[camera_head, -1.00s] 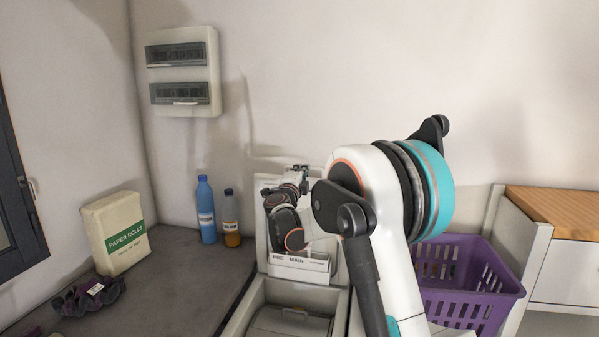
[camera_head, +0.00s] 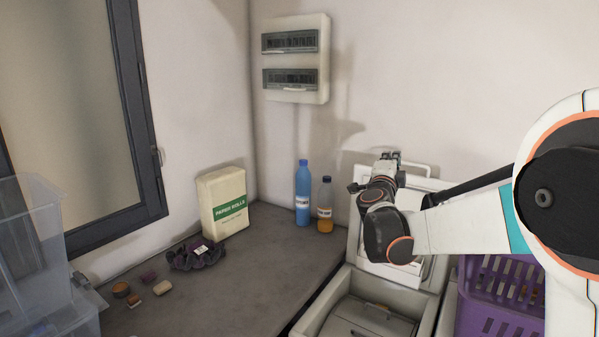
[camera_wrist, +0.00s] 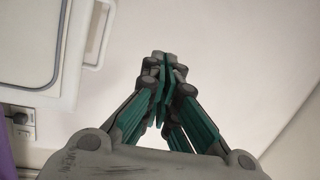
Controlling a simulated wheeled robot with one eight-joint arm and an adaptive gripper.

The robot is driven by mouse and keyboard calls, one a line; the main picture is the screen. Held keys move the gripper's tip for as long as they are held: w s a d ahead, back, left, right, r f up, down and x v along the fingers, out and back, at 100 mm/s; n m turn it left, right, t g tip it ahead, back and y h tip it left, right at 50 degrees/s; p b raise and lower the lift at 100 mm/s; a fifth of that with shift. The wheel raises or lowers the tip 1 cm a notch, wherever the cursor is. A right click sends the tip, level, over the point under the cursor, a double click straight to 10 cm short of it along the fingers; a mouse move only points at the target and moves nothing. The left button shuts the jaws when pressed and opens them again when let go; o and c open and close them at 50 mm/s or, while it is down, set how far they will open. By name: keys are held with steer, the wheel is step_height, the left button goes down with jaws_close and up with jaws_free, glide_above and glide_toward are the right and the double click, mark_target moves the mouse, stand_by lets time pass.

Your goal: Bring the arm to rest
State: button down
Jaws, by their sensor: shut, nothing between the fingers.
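My gripper (camera_head: 391,158) is at the end of my bent arm, in front of the raised lid of a toploader (camera_head: 352,246) in the head view. Its fingers are small there and partly hidden by my wrist. In the wrist view my gripper (camera_wrist: 165,72) is shut, its fingertips together and nothing between them. The pale wall fills most of the view beyond it. The gripper touches nothing that I can see.
A purple basket (camera_head: 497,318) stands behind my arm at right. A clear bin (camera_head: 40,270) is at left.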

steer(key=s+a+f+n+g+y+b, duration=0.1)
steer(key=s+a+f+n+y+b, duration=0.1)
steer(key=s+a+n+y, duration=0.55)
steer(key=s+a+f+n+g+y+b, duration=0.1)
steer(key=s+a+f+n+y+b, duration=0.2)
steer(key=s+a+n, duration=0.45)
steer(key=s+d+f+n+g, duration=0.2)
steer(key=s+f+g, duration=0.1)
steer(key=s+f, duration=0.4)
steer(key=s+d+f+n+g+h+b, duration=0.1)
steer(key=s+f+n+g, duration=0.1)
steer(key=s+f, duration=0.5)
steer(key=s+d+f+n+g+b, duration=0.1)
steer(key=s+f+g, duration=0.3)
steer(key=s, duration=1.1)
step_height(320, 180, down, 4)
steer(key=shift+d+r+n+h, duration=0.2)
steer(key=shift+d+n+h, duration=0.15)
steer(key=shift+d+n, duration=0.45)
